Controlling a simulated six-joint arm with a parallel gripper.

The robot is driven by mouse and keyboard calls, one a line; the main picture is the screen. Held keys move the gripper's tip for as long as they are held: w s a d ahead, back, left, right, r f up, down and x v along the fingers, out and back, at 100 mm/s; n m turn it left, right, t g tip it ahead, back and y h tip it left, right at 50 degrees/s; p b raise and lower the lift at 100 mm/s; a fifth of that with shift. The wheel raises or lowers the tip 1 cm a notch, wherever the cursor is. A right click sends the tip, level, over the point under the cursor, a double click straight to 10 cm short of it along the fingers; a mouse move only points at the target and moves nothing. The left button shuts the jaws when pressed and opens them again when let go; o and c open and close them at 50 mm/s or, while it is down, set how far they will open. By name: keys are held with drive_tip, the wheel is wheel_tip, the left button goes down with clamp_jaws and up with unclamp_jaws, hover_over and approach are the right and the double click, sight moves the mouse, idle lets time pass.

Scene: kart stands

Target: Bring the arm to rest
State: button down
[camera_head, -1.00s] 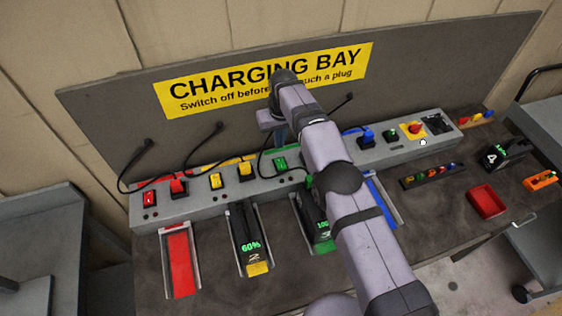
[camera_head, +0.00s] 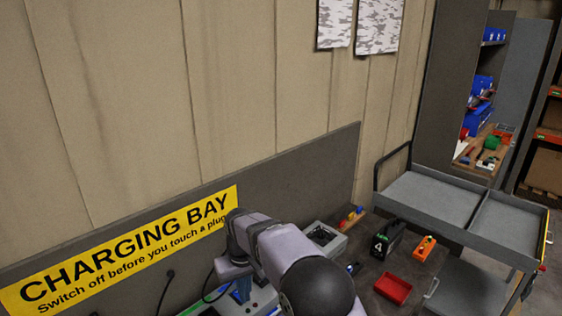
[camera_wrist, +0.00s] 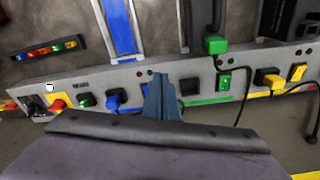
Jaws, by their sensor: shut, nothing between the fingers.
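My gripper (camera_head: 243,288) is low in the head view, by the grey charging strip (camera_head: 262,297). In the wrist view my gripper (camera_wrist: 163,88) is shut and empty. It points at the strip (camera_wrist: 145,82), between a blue plug (camera_wrist: 115,98) and a dark socket (camera_wrist: 190,87). I cannot tell whether it touches the strip. My forearm hides much of the bench in the head view.
A green switch (camera_wrist: 224,82), green plug (camera_wrist: 215,45) and yellow plug (camera_wrist: 267,78) are close by, with a loose black cable. A red tray (camera_head: 392,288), a black pack marked 4 (camera_head: 386,240) and an orange item (camera_head: 425,247) lie to the right. A grey cart (camera_head: 435,197) stands beyond.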

drive_tip(key=s+d+m+b, duration=0.15)
drive_tip(key=s+d, duration=0.35)
drive_tip(key=d, duration=0.6)
drive_tip(key=s+d+f+m+b, duration=0.1)
drive_tip(key=s+d+f+m, duration=0.1)
drive_tip(key=s+d, duration=0.5)
drive_tip(key=s+d+f+m+b, duration=0.1)
drive_tip(key=s+d, duration=0.5)
drive_tip(key=s, duration=0.8)
drive_tip(key=shift+s+d+f+m+g, duration=0.3)
drive_tip(key=shift+d+f+m+g, duration=0.15)
drive_tip(key=shift+f, duration=0.35)
